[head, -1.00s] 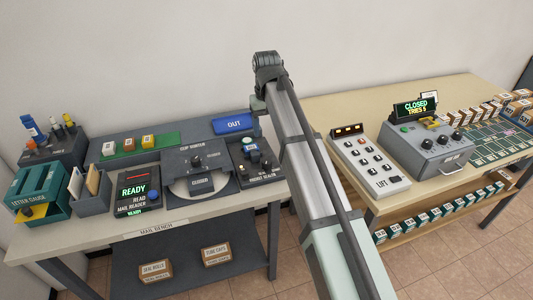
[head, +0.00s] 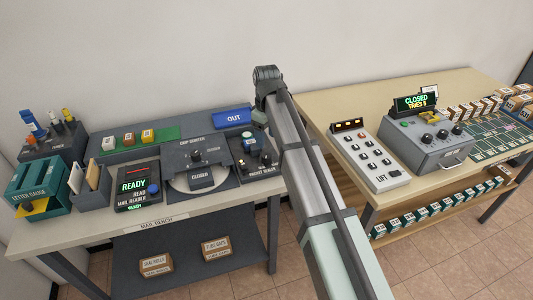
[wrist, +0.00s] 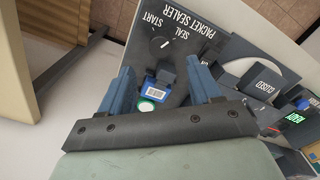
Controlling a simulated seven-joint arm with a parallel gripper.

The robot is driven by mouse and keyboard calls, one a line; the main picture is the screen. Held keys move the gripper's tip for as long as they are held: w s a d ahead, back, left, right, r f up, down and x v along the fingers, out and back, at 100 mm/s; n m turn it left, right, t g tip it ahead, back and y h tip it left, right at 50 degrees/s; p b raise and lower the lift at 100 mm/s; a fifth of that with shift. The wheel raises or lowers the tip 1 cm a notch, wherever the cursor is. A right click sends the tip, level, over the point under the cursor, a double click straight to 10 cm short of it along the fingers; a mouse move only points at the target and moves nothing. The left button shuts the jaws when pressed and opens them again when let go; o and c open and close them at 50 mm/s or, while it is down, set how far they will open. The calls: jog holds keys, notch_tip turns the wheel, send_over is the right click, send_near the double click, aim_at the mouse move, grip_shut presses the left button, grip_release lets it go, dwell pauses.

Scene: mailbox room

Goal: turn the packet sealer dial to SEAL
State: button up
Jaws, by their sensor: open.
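The packet sealer (wrist: 205,40) is a dark panel at the right end of the mail bench, and my arm partly covers it in the head view (head: 262,170). In the wrist view its round dark dial (wrist: 160,45) sits beside the printed words START and SEAL. The dial has a small light mark, but I cannot tell for sure which word it points to. My gripper (wrist: 161,78) is open, its two blue fingers apart and nothing held. The dial lies just beyond the fingertips, roughly between them in the picture. I cannot tell how far above the panel they are.
A blue-and-white labelled packet (wrist: 155,91) and a green-white round button (wrist: 146,106) show between the fingers.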

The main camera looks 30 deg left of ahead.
aim_at(266, 155)
notch_tip(266, 155, down, 8)
jog(key=shift+f, duration=0.1)
dwell(0.4)
jog(key=shift+c, duration=0.3)
jog(key=c, duration=1)
jog(key=shift+m, duration=2.3)
jog(key=o, duration=1.1)
jog(key=shift+c, duration=0.2)
